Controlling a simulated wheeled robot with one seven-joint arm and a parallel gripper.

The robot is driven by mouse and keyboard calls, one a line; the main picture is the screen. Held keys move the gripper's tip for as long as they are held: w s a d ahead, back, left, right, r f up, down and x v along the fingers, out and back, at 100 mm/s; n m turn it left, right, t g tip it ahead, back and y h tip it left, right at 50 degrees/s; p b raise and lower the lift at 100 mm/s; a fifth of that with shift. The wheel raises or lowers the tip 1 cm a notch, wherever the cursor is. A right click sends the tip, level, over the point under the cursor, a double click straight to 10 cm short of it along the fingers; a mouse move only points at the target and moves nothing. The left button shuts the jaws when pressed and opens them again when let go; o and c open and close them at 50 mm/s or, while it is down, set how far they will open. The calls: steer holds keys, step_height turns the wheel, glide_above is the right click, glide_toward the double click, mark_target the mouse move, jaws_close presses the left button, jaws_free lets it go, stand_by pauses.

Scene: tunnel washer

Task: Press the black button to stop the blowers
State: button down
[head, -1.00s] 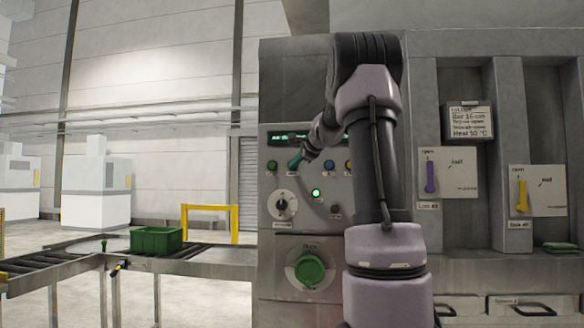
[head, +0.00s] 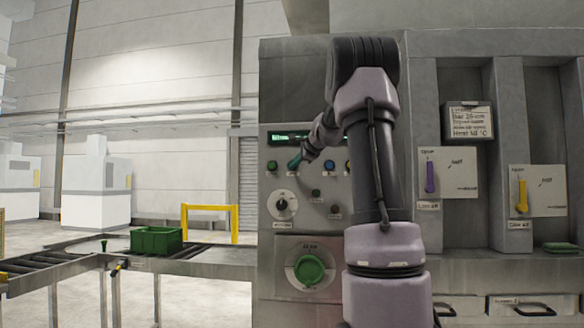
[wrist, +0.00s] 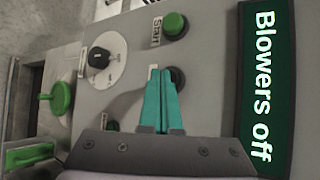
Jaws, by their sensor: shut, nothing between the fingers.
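The control panel (head: 300,225) stands ahead. My gripper (head: 294,165) is shut, its teal fingertips at the panel's upper button row. In the wrist view the closed fingertips (wrist: 161,75) lie over the black button (wrist: 178,76), touching or very near it; its dark rim shows beside them. I cannot tell whether it is pressed in. The display (wrist: 264,85) reads "Blowers off". The green Start button (wrist: 174,25) sits beside the black one. The small indicator lamp (head: 316,193) below the row is dark green and unlit.
A black rotary knob (head: 281,205) and a large green knob (head: 309,270) are lower on the panel. A blue button (head: 329,165) is right of my gripper. Purple (head: 430,177) and yellow (head: 521,195) levers are further right. A green crate (head: 157,240) sits on the conveyor at left.

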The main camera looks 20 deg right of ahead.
steer(key=shift+s+a, duration=0.5)
steer(key=shift+s, duration=0.25)
steer(key=shift+s+a, duration=0.75)
steer(key=shift+s, duration=0.3)
steer(key=shift+s+a, duration=0.7)
steer(key=shift+s, duration=0.35)
